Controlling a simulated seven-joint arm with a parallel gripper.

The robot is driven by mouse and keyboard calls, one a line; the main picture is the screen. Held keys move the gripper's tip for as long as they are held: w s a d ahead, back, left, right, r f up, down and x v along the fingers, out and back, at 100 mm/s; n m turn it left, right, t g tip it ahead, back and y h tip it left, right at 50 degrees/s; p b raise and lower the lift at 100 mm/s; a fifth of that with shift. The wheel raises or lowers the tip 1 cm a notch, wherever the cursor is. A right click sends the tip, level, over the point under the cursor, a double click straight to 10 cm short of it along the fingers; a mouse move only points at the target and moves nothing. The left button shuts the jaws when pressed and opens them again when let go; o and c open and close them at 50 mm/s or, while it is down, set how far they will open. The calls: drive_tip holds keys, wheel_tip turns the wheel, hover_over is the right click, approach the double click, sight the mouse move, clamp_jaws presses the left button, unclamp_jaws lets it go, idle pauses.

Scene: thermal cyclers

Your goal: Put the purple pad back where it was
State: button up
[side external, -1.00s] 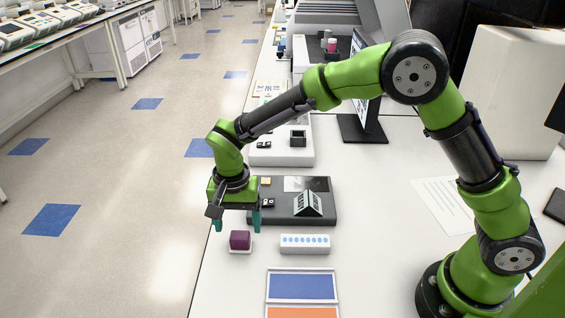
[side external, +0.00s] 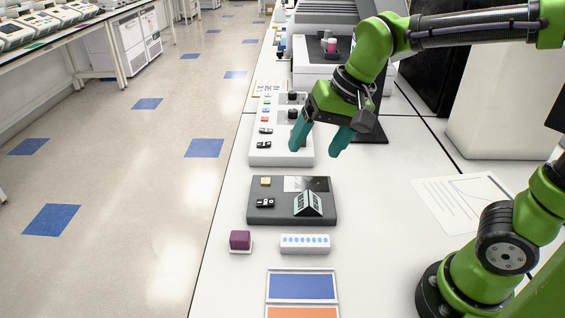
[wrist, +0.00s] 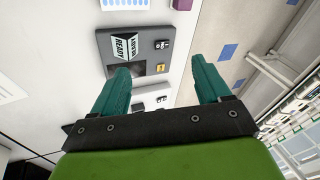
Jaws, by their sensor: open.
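The purple pad (side external: 240,239) is a small block resting on a white base at the left edge of the bench, left of a white strip with blue dots (side external: 305,244). In the wrist view the purple pad (wrist: 182,4) is cut off by the top edge. My gripper (side external: 315,151) is open and empty. It is in the air, well apart from the pad, farther back and to the right. Its two teal fingers (wrist: 160,64) are spread in the wrist view with nothing between them.
A dark grey device (side external: 283,215) with a tilted "READY" sign (side external: 309,203) lies behind the pad. A white control panel (side external: 265,158) is behind that, near my fingers. Blue and orange panels (side external: 303,287) lie in front. The bench's right side has a paper sheet (side external: 460,203).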

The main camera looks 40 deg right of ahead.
drive_tip(key=s+d+n+t, duration=0.2)
drive_tip(key=s+d, duration=0.3)
drive_tip(key=s, duration=0.3)
drive_tip(key=shift+s+f+t, duration=0.15)
drive_tip(key=shift+s+t, duration=0.25)
drive_tip(key=shift+t, duration=0.3)
